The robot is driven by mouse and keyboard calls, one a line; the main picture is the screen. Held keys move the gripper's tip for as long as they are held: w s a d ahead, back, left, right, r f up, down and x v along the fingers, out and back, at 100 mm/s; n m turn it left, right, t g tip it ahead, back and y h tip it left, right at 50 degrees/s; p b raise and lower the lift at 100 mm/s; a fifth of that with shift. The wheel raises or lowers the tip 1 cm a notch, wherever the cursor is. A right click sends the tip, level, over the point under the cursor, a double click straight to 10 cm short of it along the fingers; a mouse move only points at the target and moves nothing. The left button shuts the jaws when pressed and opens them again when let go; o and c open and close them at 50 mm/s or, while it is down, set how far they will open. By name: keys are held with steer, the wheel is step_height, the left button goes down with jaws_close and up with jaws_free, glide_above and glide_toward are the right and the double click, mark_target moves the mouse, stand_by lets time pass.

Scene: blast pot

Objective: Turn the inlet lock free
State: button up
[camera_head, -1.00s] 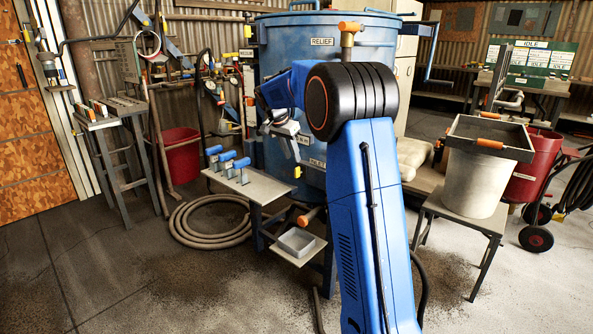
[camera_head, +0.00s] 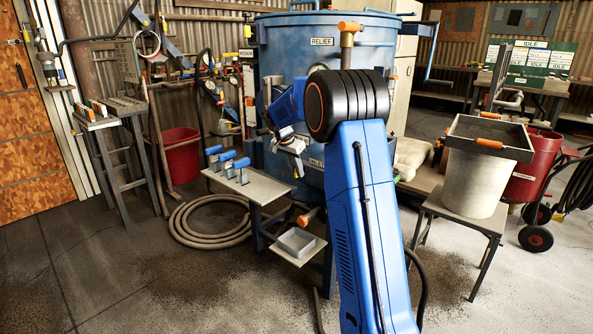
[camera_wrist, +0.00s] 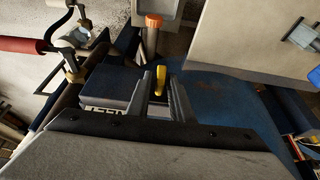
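The blue pot (camera_head: 290,55) stands behind my arm in the head view. In the wrist view, a small yellow lever (camera_wrist: 160,82), which looks like the inlet lock, stands out from the pot's blue surface (camera_wrist: 220,95). My gripper (camera_wrist: 160,77) is open, with one finger on each side of the yellow lever and a narrow gap visible. A partly covered label (camera_wrist: 102,112) lies left of the fingers. In the head view, my gripper (camera_head: 293,148) is at the pot's lower front, and the lever cannot be made out there.
A small bench (camera_head: 262,187) with blue-handled clamps stands left of my gripper. A pale bucket (camera_head: 475,180) stands on a stand at right. Open floor lies in front.

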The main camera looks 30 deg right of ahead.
jaws_close()
steer(key=shift+w, duration=0.1)
steer(key=shift+w+g+h, duration=0.1)
steer(key=shift+g+h, duration=0.2)
steer(key=shift+g, duration=0.4)
steer(key=shift+o, duration=2.1)
jaws_free()
steer(key=shift+a+r, duration=0.1)
steer(key=shift+r, duration=0.05)
steer(key=v, duration=1.7)
